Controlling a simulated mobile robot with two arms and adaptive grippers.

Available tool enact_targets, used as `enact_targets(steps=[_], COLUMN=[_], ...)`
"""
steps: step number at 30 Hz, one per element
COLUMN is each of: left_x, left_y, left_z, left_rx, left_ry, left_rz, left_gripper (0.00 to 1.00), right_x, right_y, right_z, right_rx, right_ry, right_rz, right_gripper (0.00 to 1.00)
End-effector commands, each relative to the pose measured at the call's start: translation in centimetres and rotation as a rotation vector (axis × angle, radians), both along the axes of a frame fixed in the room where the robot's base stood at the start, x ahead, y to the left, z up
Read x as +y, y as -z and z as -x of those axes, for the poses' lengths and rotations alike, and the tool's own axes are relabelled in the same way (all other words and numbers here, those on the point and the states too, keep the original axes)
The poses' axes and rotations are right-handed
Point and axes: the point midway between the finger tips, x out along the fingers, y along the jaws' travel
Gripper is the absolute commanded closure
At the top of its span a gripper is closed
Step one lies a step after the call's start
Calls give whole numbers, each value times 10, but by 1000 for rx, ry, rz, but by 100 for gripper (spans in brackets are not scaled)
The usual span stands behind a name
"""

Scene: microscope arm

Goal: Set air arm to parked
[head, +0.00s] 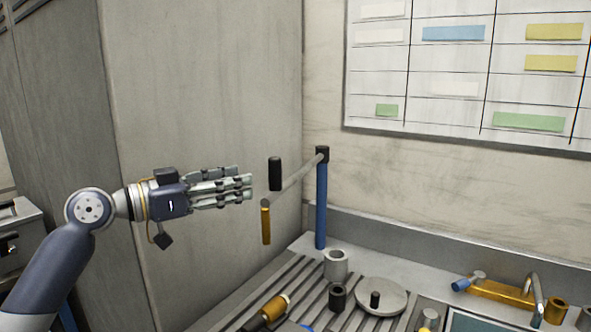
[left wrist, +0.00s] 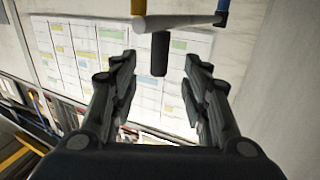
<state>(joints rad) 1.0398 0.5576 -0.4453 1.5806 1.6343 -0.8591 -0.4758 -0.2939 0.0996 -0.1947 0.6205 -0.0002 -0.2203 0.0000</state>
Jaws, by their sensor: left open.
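The air arm stands at the back of the bench: a blue post (head: 321,205) with a black joint on top, a grey bar (head: 296,180) slanting down to the left, a black handle (head: 275,173) and a yellow hanging end piece (head: 266,224). My left gripper (head: 250,188) is open and empty, just left of the black handle and apart from it in the picture. In the left wrist view the black handle (left wrist: 160,54) appears ahead, between the open fingers (left wrist: 158,85), with the grey bar (left wrist: 180,20) across the top. My right gripper is not in view.
The slatted bench holds a grey cup (head: 336,265), a black cup (head: 338,297), a round plate (head: 380,297) with a black knob, and a yellow-and-black tool (head: 268,312). A wall board (head: 460,100) hangs behind. A tall grey panel (head: 200,90) rises behind my left arm.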

Motion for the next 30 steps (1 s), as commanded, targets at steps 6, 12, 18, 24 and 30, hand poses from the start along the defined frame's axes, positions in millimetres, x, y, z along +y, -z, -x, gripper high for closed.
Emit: enact_targets(steps=[6, 12, 18, 24, 30], left_x=[-14, -47, -75, -89, -91], left_y=[-10, -11, -9, -6, -5], left_z=[-8, -28, -46, -55, -57], left_rx=[-6, -5, -6, -7, -6], left_ry=[5, 6, 4, 3, 2], left_rz=[7, 5, 6, 5, 4], left_gripper=[57, 57, 57, 57, 57], right_x=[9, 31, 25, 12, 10], right_y=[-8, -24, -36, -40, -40], right_z=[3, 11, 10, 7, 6], right_rx=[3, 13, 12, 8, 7], right_ry=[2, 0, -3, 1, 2], right_rz=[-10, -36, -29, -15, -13], right_gripper=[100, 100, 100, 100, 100])
